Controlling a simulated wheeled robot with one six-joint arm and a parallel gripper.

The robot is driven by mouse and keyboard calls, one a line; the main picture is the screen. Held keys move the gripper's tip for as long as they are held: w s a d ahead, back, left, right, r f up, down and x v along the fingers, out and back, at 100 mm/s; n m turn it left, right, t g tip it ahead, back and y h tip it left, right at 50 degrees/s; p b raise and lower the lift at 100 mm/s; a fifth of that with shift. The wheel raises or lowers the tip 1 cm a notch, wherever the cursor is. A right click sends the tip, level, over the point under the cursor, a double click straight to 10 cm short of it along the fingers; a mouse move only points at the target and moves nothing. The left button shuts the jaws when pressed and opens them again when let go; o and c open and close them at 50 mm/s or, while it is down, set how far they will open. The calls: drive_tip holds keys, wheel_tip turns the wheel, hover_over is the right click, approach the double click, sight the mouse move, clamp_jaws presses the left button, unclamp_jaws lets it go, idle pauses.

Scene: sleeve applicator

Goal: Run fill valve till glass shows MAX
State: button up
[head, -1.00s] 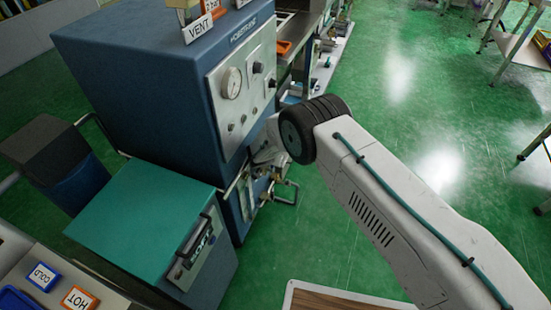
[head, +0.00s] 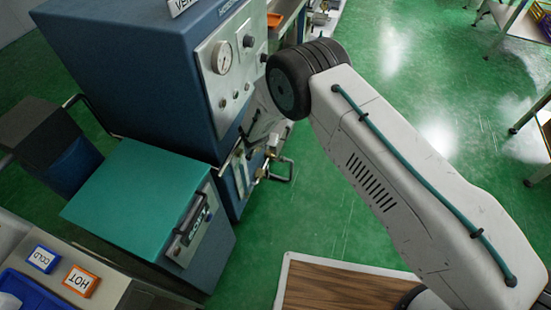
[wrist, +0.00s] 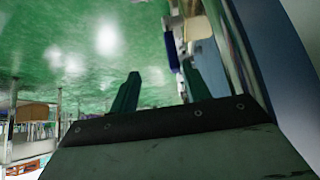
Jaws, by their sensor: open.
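The blue machine (head: 130,75) stands at the left in the head view, with a pale front panel bearing a round gauge (head: 221,57) and several knobs. Brass and grey pipe fittings (head: 272,143) sit low on its front. I cannot tell which part is the fill valve. The sight glass and its MAX mark cannot be made out. My gripper (wrist: 160,90) shows in the wrist view with its two green fingers apart and nothing between them. In the head view my arm hides most of it, near the machine's front.
A teal-topped cabinet (head: 135,195) stands in front of the machine. A bent metal pipe (head: 284,170) sticks out over the floor. Green floor (head: 400,130) is open to the right, with shelving (head: 515,50) beyond.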

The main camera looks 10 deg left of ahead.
drive_tip(key=s+d+r, duration=0.1)
drive_tip(key=s+d, duration=0.4)
drive_tip(key=s, duration=0.5)
drive_tip(key=shift+s+d, duration=0.35)
drive_tip(key=shift+s, duration=0.05)
drive_tip(key=w+a, duration=0.4)
drive_tip(key=w, duration=0.4)
drive_tip(key=shift+w+f, duration=0.35)
drive_tip(key=shift+f, duration=0.05)
drive_tip(key=shift+a, duration=0.1)
